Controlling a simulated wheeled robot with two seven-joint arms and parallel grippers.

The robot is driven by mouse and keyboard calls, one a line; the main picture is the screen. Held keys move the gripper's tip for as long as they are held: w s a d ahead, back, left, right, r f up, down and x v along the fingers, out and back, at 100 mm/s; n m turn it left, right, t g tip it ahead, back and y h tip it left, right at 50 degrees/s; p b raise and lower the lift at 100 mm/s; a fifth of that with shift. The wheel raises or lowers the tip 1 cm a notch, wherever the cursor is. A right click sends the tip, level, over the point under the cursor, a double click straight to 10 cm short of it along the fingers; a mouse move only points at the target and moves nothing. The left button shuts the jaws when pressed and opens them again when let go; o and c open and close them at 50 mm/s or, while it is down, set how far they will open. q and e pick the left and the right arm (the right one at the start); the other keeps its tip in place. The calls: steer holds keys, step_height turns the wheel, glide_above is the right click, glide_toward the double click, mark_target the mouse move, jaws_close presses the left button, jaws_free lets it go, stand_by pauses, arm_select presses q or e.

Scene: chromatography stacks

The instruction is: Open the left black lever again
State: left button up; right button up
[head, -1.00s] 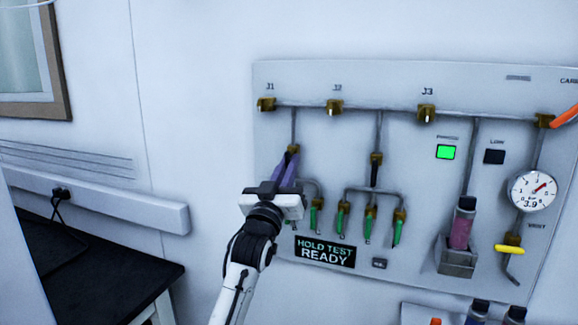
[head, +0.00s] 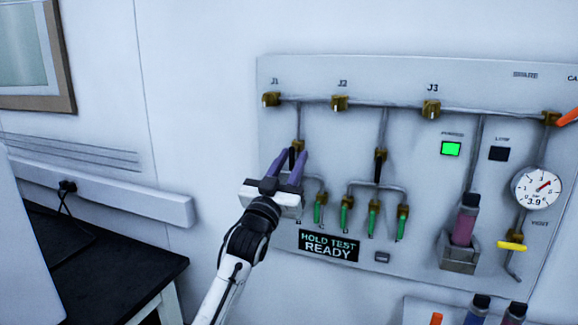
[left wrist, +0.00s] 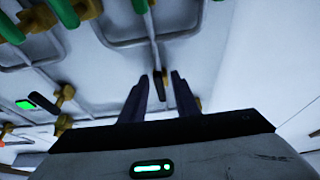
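The left black lever (head: 292,158) hangs down from a brass valve (head: 298,146) under J1, roughly in line with its pipe. Its lower part is partly hidden by my gripper. My left gripper (head: 287,160) is open, with its two purple fingers on either side of the lever. In the left wrist view the black lever (left wrist: 159,86) shows between the fingertips (left wrist: 159,80), with gaps visible. I cannot tell how deep the lever sits between them. A second black lever (head: 380,164) hangs straight down under J2. My right gripper is not in view.
Several green levers (head: 344,220) hang below the black ones, close to my gripper. A sign (head: 328,245) reads "HOLD TEST READY". A green lamp (head: 451,149) is lit. The gauge (head: 537,188) reads about 3.9. A dark table (head: 110,265) stands at lower left.

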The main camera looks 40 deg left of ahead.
arm_select(q)
steer(key=b+v, duration=0.1)
steer(key=v, duration=0.9)
steer(key=shift+b, duration=0.35)
steer(key=shift+d, duration=0.1)
